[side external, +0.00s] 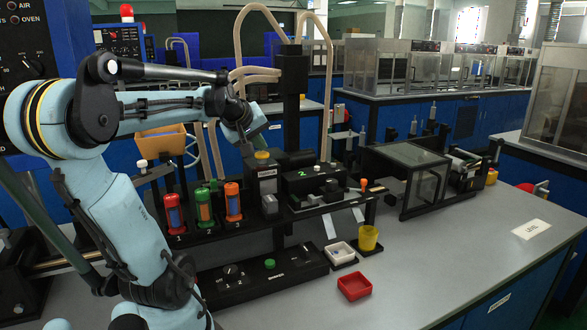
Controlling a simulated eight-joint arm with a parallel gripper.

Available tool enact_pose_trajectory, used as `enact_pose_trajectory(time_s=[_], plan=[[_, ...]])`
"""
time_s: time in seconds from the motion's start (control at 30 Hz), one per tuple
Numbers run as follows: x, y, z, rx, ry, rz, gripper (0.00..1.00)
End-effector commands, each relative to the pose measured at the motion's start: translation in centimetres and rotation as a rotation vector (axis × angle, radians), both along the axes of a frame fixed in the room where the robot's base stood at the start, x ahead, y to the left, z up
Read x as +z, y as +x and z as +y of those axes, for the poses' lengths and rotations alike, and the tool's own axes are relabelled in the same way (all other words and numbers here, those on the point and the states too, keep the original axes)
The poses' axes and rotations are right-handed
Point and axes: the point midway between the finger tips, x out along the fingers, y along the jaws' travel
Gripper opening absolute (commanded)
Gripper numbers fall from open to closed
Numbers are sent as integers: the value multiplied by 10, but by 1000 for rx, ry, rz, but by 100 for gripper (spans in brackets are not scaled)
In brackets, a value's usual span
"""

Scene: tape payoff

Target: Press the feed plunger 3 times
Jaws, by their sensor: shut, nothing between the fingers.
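A yellow round knob (262,155) stands on top of a grey block at the middle of the black machine. It looks like the feed plunger, but I cannot read a label on it. My gripper (249,149) is pointed down just to the left of and close to this knob. It is shut and holds nothing. Its fingertips are small and dark against the machine, so I cannot tell whether they touch the knob.
Red, green and orange cylinders (204,206) stand left of the block. A black panel with a green button (270,264) lies in front. A red tray (354,286), a white tray (340,252) and a yellow cup (367,238) sit right. The bench's front right is mostly clear.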

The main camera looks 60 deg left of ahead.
Motion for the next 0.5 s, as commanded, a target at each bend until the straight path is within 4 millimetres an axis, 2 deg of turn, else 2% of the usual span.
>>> enact_pose_trajectory(time_s=[0.17,0.5], plan=[[2,0,0,-1,-2,1,0],[20,0,0,-1,-2,1,0]])
